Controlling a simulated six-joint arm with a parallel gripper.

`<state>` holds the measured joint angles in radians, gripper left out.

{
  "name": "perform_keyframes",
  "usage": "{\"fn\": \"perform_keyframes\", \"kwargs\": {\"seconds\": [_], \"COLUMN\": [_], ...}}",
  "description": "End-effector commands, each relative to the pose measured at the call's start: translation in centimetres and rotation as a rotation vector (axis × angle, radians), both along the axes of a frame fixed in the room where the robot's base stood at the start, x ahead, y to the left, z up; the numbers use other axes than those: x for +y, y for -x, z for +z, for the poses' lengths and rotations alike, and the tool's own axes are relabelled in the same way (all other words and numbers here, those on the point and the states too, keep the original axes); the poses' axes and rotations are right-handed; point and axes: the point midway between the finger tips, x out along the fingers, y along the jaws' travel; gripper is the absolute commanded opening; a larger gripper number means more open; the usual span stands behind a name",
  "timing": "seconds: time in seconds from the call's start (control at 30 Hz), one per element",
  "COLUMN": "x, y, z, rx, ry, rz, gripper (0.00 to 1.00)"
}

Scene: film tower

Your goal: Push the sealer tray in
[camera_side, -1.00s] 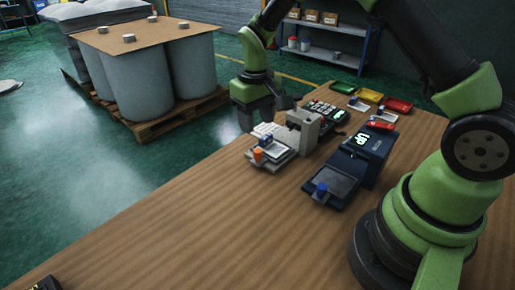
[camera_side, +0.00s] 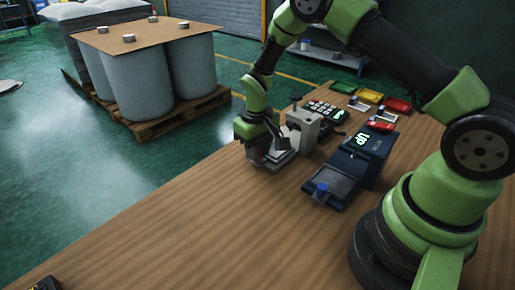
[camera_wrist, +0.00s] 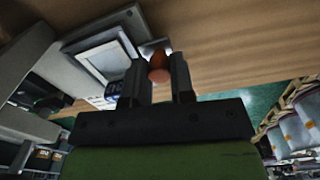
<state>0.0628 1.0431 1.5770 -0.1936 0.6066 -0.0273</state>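A light grey press-like machine (camera_side: 301,125) stands on the wooden table, with a pale tray (camera_side: 284,157) sticking out at its front. The tray, with a pale framed panel, also shows in the wrist view (camera_wrist: 100,58). My gripper (camera_side: 257,160) is down at the tray's front end. In the wrist view, my two fingers (camera_wrist: 160,68) stand on either side of the tray's orange knob (camera_wrist: 158,58). Whether they grip it or only straddle it is unclear. In the side view my gripper mostly hides the knob. Neither machine is visibly labelled as the sealer.
A navy machine (camera_side: 372,150) with a lit "UP" display stands to the right, its dark tray (camera_side: 332,183) bearing a blue knob (camera_side: 321,189). A keypad (camera_side: 326,110) and green, yellow and red trays (camera_side: 397,104) lie behind.

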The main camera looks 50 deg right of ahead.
Motion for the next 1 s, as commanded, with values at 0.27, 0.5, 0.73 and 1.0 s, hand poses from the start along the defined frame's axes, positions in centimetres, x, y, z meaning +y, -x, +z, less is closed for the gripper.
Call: {"fn": "perform_keyframes", "kwargs": {"seconds": [0.27, 0.5, 0.73, 1.0], "x": [-0.5, -3.8, -4.0, -4.0], "y": [0.0, 0.0, 0.0, 0.0], "z": [0.0, 0.0, 0.0, 0.0], "rx": [0.000, -0.001, -0.002, -0.001], "ry": [0.000, 0.000, 0.000, 0.000], "rz": [-0.002, -0.003, 0.001, 0.001], "gripper": [0.00, 0.00, 0.00, 0.49]}}
